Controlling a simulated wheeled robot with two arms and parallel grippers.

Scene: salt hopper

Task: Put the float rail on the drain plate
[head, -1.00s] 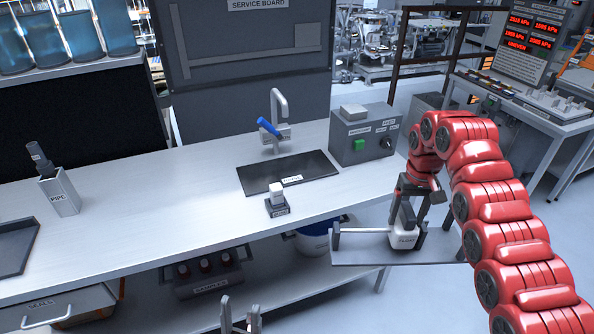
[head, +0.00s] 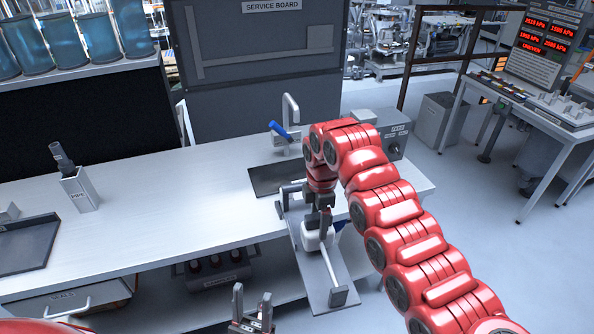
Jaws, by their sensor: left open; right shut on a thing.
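The float rail (head: 313,272) is a flat grey board with a long bar and a white block labelled FLOAT in the earlier frame. My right gripper (head: 318,228) is shut on it around the white block. The board hangs in the air, tilted, its far end over the bench's front edge and its near end beyond it. The drain plate (head: 265,180) appears to be the dark flat plate by the tap, partly hidden behind my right arm. My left gripper (head: 252,314) is open and empty at the bottom, in front of the bench.
A tap (head: 290,120) with a blue lever stands behind the dark plate. A grey control box (head: 393,143) is partly behind my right arm. A PIPE holder (head: 80,190) and a dark tray (head: 28,245) are at left. The bench's middle (head: 170,200) is clear.

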